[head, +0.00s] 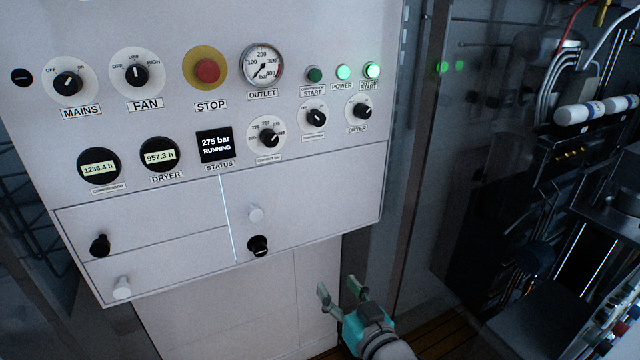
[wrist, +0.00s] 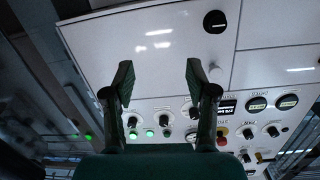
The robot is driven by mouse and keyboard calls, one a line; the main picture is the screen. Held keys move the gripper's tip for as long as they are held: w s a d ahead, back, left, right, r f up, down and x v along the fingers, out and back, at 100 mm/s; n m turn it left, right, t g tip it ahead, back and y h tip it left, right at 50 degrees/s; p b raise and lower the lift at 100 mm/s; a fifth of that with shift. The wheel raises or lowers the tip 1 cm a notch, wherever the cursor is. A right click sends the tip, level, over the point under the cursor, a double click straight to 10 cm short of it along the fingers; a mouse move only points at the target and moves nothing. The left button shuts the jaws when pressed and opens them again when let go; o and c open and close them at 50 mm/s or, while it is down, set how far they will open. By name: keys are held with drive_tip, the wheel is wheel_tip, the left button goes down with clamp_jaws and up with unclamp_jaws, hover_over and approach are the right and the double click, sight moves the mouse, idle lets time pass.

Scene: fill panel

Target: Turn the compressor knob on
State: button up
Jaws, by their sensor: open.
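The compressor knob (head: 316,116) is a small black knob on a white round dial, between the bar-setting knob (head: 268,137) and the dryer knob (head: 362,111). Its white mark seems to point up-left toward OFF, but it is small. In the wrist view, where the panel is upside down, the compressor knob (wrist: 163,118) shows between my two fingers. My gripper (head: 339,287) is open and empty, below the panel's lower right corner in the head view and apart from the knob. It also shows in the wrist view (wrist: 160,75).
Above the compressor knob are a dark green start button (head: 314,74) and lit green lights (head: 343,72). The red stop button (head: 207,70) is further left. A status screen (head: 215,146) reads 275 bar, running. Black drawer knobs (head: 258,246) stick out below.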

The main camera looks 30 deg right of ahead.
drive_tip(key=w+d+r, duration=0.1)
drive_tip(key=w+r, duration=0.2)
drive_tip(key=r, duration=0.4)
drive_tip(key=w+d+r, duration=0.1)
drive_tip(key=w+r, duration=0.2)
drive_tip(key=r, duration=0.3)
drive_tip(key=n+t, duration=0.1)
drive_tip(key=n, duration=0.1)
approach(319, 119)
drive_tip(key=shift+y, duration=0.3)
drive_tip(key=w, duration=0.9)
drive_tip(key=shift+w+d, duration=0.2)
drive_tip(key=shift+w, duration=0.15)
drive_tip(key=shift+c, duration=0.2)
clamp_jaws()
